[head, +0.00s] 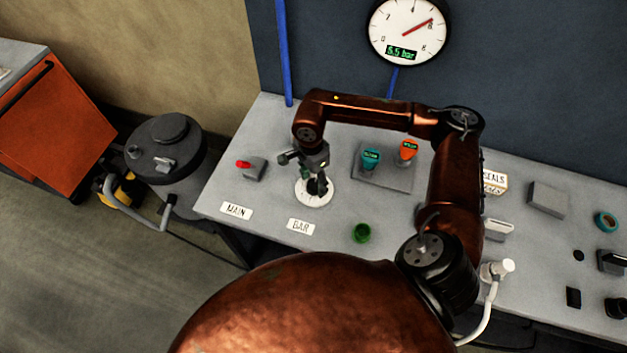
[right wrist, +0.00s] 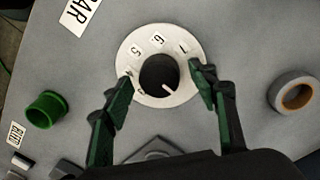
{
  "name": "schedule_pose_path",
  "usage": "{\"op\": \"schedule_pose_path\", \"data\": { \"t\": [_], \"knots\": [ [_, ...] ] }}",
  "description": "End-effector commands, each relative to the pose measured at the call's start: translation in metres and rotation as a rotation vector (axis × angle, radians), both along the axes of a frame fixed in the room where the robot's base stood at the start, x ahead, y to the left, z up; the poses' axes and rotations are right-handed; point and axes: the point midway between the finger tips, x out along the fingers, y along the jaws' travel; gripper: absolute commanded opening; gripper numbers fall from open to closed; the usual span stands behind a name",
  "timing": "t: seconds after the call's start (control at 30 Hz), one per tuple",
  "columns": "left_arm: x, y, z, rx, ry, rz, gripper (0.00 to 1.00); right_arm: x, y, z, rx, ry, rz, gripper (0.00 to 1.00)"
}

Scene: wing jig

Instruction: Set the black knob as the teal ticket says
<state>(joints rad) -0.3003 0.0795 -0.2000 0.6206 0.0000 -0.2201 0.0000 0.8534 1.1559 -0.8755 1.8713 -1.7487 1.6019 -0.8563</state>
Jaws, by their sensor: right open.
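The black knob (right wrist: 157,74) sits on a round white dial (right wrist: 150,98) with printed numbers. In the right wrist view 5, 6 and 7 show along the dial's upper edge. The knob's white mark points to the lower right, away from these numbers. My right gripper (right wrist: 164,80) is open, with one green-and-black finger on each side of the knob; I cannot tell whether they touch it. In the head view my right gripper (head: 317,181) is over the white dial (head: 304,198) and hides most of the knob.
A wall gauge (head: 399,31) has a red needle pointing upper right. A red switch (head: 244,164), a green ring (head: 361,232) and MAIN (head: 236,211) and BAR (head: 301,226) labels are on the bench.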

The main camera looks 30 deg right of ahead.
Motion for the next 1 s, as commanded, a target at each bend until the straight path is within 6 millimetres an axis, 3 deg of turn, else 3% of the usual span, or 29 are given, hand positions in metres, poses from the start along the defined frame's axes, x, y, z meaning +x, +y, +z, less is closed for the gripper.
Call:
{"op": "schedule_pose_path", "data": {
  "t": [0.27,0.7,1.0],
  "knots": [
    [0.0,0.001,0.0,0.001,0.0,0.0,0.44,0.002,-0.001,0.012,-0.002,-0.001,0.0,0.53],
    [0.0,0.0,0.0,0.0,0.0,0.0,0.44,0.007,0.0,0.097,-0.001,-0.003,0.0,0.53],
    [0.0,0.0,0.0,0.0,0.0,0.0,0.44,0.008,0.0,0.12,0.0,0.0,0.001,0.53]
  ]
}}
